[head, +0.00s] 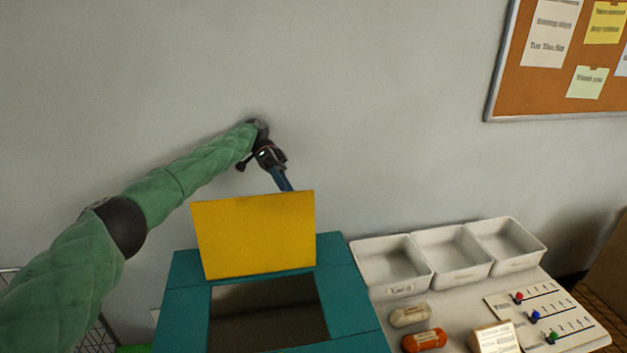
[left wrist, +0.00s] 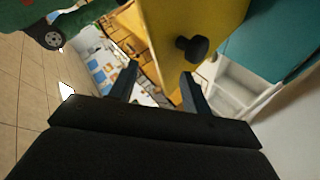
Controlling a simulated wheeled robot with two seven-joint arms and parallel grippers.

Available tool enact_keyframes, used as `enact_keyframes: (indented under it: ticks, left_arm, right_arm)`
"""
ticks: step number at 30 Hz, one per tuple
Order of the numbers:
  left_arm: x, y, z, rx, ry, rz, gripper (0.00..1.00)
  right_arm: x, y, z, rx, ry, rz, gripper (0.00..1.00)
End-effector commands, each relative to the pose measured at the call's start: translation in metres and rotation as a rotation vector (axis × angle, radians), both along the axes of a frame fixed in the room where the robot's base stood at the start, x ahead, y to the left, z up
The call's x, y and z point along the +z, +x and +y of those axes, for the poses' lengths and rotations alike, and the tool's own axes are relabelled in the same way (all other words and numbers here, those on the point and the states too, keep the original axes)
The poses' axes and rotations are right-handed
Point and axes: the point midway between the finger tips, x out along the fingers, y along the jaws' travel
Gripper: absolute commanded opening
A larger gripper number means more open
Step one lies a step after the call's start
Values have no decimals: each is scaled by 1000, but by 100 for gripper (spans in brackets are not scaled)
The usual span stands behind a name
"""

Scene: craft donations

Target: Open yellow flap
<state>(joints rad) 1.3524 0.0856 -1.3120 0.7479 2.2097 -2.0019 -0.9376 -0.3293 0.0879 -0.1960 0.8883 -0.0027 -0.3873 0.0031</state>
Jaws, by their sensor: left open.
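The yellow flap (head: 254,235) stands nearly upright at the back edge of the opening in the teal box (head: 180,300). The opening in front of it is uncovered and dark inside. My left gripper (head: 283,182) is behind the flap's top edge, its tips partly hidden by the flap. In the left wrist view the yellow flap (left wrist: 185,20) carries a black knob (left wrist: 192,49). My left gripper (left wrist: 160,72) is open there with nothing between its fingers, and the knob lies beyond the fingertips. My right gripper is not in view.
White bins (head: 450,257) stand right of the box on a pale table. An orange bundle (head: 424,340), a beige bundle (head: 409,316), a small card (head: 494,338) and a board with coloured pegs (head: 548,315) lie in front of them. The wall is close behind.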

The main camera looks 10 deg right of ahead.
Motion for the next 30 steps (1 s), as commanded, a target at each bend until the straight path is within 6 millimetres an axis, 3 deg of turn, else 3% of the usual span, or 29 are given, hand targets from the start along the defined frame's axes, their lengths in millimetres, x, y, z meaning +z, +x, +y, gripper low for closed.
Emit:
enact_keyframes:
  ticks: [9,19,30]
  left_arm:
    - [27,-29,-41,-2,-3,-1,48]
    - [50,-48,-69,-2,-2,-1,48]
    - [58,-53,-76,1,-1,0,48]
  right_arm:
    - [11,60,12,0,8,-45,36]
    - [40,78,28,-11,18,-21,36]
    - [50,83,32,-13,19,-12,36]
